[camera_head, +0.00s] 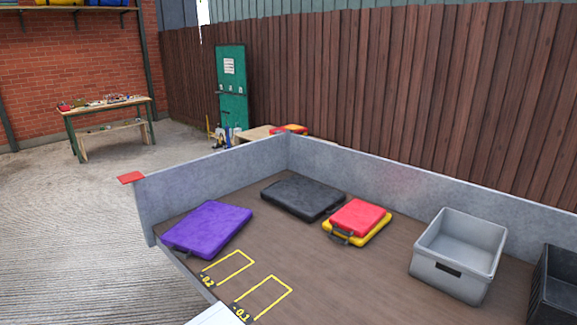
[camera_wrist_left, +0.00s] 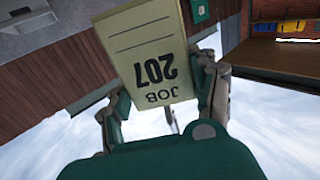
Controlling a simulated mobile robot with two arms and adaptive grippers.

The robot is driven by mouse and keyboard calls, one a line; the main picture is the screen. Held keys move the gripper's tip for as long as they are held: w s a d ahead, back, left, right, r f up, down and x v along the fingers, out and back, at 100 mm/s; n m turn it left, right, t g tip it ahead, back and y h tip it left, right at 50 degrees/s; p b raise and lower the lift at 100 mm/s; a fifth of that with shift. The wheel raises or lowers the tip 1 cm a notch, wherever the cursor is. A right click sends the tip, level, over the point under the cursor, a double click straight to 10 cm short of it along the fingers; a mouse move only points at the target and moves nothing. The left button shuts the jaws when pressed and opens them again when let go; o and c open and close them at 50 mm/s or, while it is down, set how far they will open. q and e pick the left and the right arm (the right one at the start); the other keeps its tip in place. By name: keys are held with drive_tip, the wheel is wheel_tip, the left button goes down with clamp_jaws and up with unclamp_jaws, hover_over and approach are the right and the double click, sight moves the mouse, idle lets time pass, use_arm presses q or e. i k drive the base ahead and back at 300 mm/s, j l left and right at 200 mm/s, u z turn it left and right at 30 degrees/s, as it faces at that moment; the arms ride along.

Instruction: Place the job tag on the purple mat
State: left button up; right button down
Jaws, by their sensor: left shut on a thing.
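The purple mat (camera_head: 208,230) lies flat on the brown bed at its left end, in the head view. It has a dark handle, and its top looks bare. The job tag (camera_wrist_left: 140,42), a pale yellow-green card with "JOB 207" printed on it, shows upside down in the left wrist view. My left gripper (camera_wrist_left: 162,84) is shut on the tag, with a finger at each side of it. Neither the tag in the grip nor the left gripper can be made out in the head view. My right gripper is in neither view.
A black mat (camera_head: 302,198) lies behind the purple one. A red mat (camera_head: 358,217) rests on a yellow mat (camera_head: 375,236). A grey crate (camera_head: 458,252) and a black crate (camera_head: 556,285) stand right. Low grey walls (camera_head: 215,185) edge the bed. Yellow outlines (camera_head: 265,296) mark bare floor in front.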

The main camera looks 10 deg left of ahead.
sight(190, 224)
drive_tip(key=i+j+z, duration=0.2)
drive_tip(key=j+z, duration=0.15)
drive_tip(key=j, duration=0.75)
drive_tip(key=j+z, duration=0.4)
drive_tip(key=j, duration=0.7)
drive_tip(key=j+z, duration=0.35)
drive_tip(key=j, duration=0.8)
